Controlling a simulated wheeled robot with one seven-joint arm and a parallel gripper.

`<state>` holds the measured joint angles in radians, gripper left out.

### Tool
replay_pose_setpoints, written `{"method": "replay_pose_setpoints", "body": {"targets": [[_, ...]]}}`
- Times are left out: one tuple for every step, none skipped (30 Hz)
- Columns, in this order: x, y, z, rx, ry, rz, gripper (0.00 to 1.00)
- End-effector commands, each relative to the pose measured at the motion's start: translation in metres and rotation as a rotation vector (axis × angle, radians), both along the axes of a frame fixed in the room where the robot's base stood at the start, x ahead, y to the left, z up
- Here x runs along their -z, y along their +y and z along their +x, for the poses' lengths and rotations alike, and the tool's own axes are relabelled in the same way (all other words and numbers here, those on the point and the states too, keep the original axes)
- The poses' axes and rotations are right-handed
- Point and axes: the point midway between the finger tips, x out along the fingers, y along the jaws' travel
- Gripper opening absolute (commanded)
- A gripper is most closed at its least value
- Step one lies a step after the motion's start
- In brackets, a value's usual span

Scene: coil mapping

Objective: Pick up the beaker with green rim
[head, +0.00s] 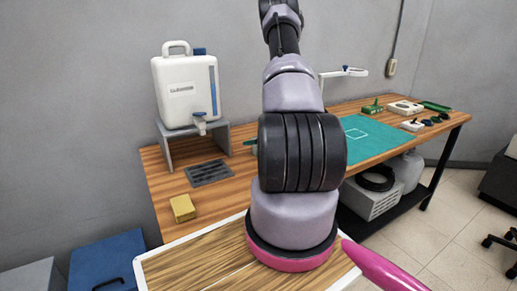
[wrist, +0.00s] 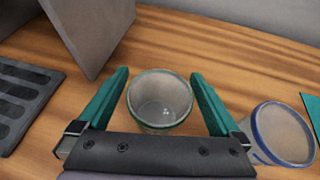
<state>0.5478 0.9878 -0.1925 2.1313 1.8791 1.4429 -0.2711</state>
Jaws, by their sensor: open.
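The beaker with the green rim (wrist: 160,100) stands upright on the wooden table in the wrist view. It is clear and looks empty. My gripper (wrist: 160,84) is open, with one green finger on each side of the beaker and a gap visible on both sides. The dark gripper body covers the near edge of the beaker's base. In the head view my arm hides the beaker and most of the gripper; only a small green bit shows left of the arm.
A beaker with a blue rim (wrist: 282,133) stands close right of my right finger. A grey stand (wrist: 92,30) is at upper left, and a dark slotted drain tray (wrist: 25,95) at left. The head view shows a white jug (head: 185,90), a yellow sponge (head: 183,208) and a teal mat (head: 375,138).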

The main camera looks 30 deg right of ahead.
Motion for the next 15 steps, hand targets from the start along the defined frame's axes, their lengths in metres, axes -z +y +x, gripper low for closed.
{"method": "replay_pose_setpoints", "body": {"targets": [[0.0027,0.0009,0.0048,-0.001,0.001,-0.001,1.0],[0.0037,0.001,0.0069,0.0,0.0,-0.001,1.0],[0.0046,0.0009,0.009,0.0,0.0,-0.001,1.0],[0.005,0.001,0.01,0.001,0.0,0.0,1.0],[0.0052,0.001,0.0105,0.001,0.0,0.0,1.0],[0.0053,0.001,0.0106,0.001,0.0,0.0,1.0],[0.0052,0.001,0.0106,0.001,0.0,0.0,1.0],[0.0052,0.001,0.0105,0.001,0.0,0.0,1.0],[0.005,0.0011,0.0104,0.001,0.0,0.0,1.0],[0.005,0.0011,0.0104,0.001,0.0,0.0,1.0],[0.005,0.0011,0.0104,0.001,0.0,0.0,0.92],[0.005,0.001,0.0103,0.001,0.0,0.0,0.77],[0.005,0.001,0.0103,0.001,0.0,0.0,0.66],[0.005,0.0011,0.0103,0.001,0.0,0.0,0.54],[0.005,0.001,0.0102,0.001,0.0,0.0,0.39]]}}
